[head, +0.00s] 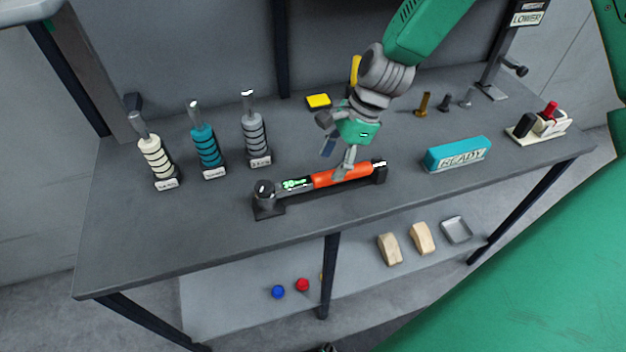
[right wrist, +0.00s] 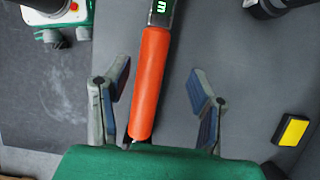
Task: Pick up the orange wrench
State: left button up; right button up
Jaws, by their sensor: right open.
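The orange wrench (head: 340,176) lies in a dark holder (head: 330,196) on the grey table. It has an orange handle, a green-lit display and a dark round head at its left end. In the right wrist view the orange handle (right wrist: 151,85) runs between the spread fingers. My right gripper (head: 336,160) is open, above and just behind the handle in the head view. In the right wrist view my right gripper (right wrist: 158,100) has one finger on each side of the handle, with gaps on both sides. My left gripper is not in view.
Three banded tools, cream (head: 155,158), teal (head: 207,148) and grey (head: 255,138), stand at the left. A yellow block (head: 318,101) lies behind the gripper. A teal READY block (head: 458,154) sits right of the wrench. The table's front is clear. A lower shelf (head: 240,310) holds small items.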

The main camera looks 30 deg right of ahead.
aim_at(327, 173)
jog(key=shift+s+a+f, duration=0.1)
jog(key=shift+s+f, duration=0.05)
jog(key=shift+f, duration=0.4)
jog(key=shift+s+a+f, duration=0.1)
jog(key=shift+f, duration=0.45)
jog(key=a+f, duration=0.2)
jog(key=shift+w+a+f, duration=0.1)
jog(key=shift+w+a, duration=0.1)
jog(key=shift+a, duration=0.45)
jog(key=shift+d, duration=0.25)
jog(key=c, duration=0.9)
jog(key=shift+d, duration=0.3)
grip_shut()
jog(key=shift+d+f, duration=0.1)
jog(key=shift+d, duration=0.05)
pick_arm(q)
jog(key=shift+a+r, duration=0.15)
